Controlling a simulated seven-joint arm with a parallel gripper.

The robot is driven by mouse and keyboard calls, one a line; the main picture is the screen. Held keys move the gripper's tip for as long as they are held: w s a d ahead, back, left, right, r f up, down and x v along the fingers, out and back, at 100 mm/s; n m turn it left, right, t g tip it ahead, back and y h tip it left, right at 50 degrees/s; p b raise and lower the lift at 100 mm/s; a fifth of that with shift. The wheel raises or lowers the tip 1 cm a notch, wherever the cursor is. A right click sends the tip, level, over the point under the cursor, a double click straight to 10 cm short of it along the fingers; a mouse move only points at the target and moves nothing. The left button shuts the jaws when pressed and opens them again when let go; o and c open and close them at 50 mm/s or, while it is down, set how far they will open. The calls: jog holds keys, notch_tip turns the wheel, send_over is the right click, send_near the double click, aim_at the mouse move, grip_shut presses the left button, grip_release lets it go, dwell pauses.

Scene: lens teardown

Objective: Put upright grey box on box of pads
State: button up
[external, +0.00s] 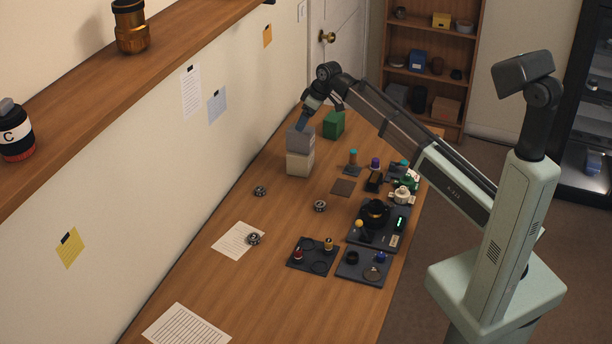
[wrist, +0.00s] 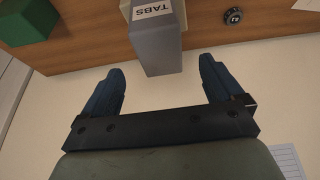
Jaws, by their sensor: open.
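The upright grey box (external: 301,138) appears directly above a cream box (external: 300,164) at the far wall side of the desk, and looks seated on it. The cream box seems to be the box of pads, but I cannot read a label on it. In the wrist view the grey box (wrist: 158,45) has a white label reading TABS, and a cream edge shows behind it. My gripper (external: 304,124) is at the grey box's top. In the wrist view my gripper (wrist: 161,68) is open, its blue fingers apart on either side of the box's near end.
A green box (external: 333,124) stands just behind and right of the grey box; it also shows in the wrist view (wrist: 28,20). Dark trays with lens parts (external: 312,256) lie along the desk's right side. The wall is close on the left. The desk's near middle is mostly clear.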

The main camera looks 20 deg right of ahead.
jog(key=shift+v, duration=2.1)
